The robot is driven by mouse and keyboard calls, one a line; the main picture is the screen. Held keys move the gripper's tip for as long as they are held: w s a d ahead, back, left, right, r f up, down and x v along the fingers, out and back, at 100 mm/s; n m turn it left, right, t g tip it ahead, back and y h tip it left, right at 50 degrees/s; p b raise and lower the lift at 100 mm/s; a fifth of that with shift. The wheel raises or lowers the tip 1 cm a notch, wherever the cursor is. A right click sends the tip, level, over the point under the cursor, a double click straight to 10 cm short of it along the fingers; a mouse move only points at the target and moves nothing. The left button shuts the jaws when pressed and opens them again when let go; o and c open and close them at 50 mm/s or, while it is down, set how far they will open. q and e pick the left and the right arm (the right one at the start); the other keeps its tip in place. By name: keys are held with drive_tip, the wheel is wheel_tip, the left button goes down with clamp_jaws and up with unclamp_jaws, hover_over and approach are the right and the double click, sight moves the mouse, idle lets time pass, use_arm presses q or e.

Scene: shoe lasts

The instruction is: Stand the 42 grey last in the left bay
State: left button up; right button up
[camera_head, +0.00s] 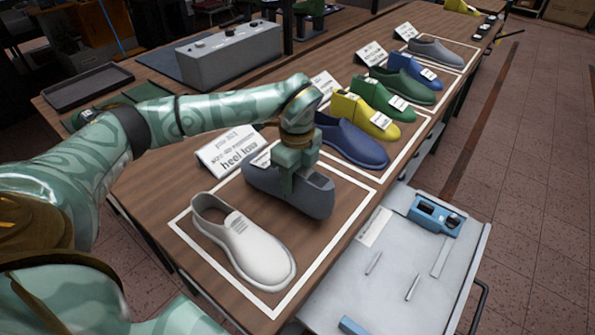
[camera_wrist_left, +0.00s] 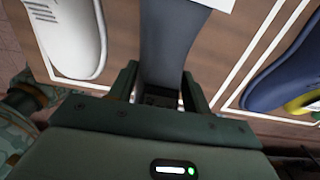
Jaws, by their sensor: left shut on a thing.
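My left gripper (camera_head: 298,172) is shut on a dark grey last (camera_head: 318,196), with a finger on each side of it. The last is in or just above the nearest white-outlined bay (camera_head: 183,235), right of a white shoe (camera_head: 243,240). I cannot tell whether its underside touches the table. In the left wrist view the grey last (camera_wrist_left: 168,45) runs between the fingers (camera_wrist_left: 165,85), and the white shoe (camera_wrist_left: 75,35) is apart at the left. A small white label on the last is unreadable, and the gripper hides its middle. My right gripper is not in view.
A sign (camera_head: 230,150) stands behind the bay. Farther along are a blue shoe (camera_head: 350,140), a yellow last (camera_head: 366,117), a green shoe (camera_head: 403,80), blue lasts and a grey shoe (camera_head: 437,52). A grey cart (camera_head: 385,285) with tools stands at the right.

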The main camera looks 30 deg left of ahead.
use_arm(q)
drive_tip(key=shift+f+b, duration=0.8)
drive_tip(key=shift+f, duration=1.65)
drive_tip(key=shift+f, duration=0.15)
drive_tip(key=o, duration=1.5)
drive_tip(key=shift+o, duration=0.2)
wheel_tip(320, 180, up, 16)
drive_tip(key=p, duration=0.3)
drive_tip(key=shift+d, duration=0.1)
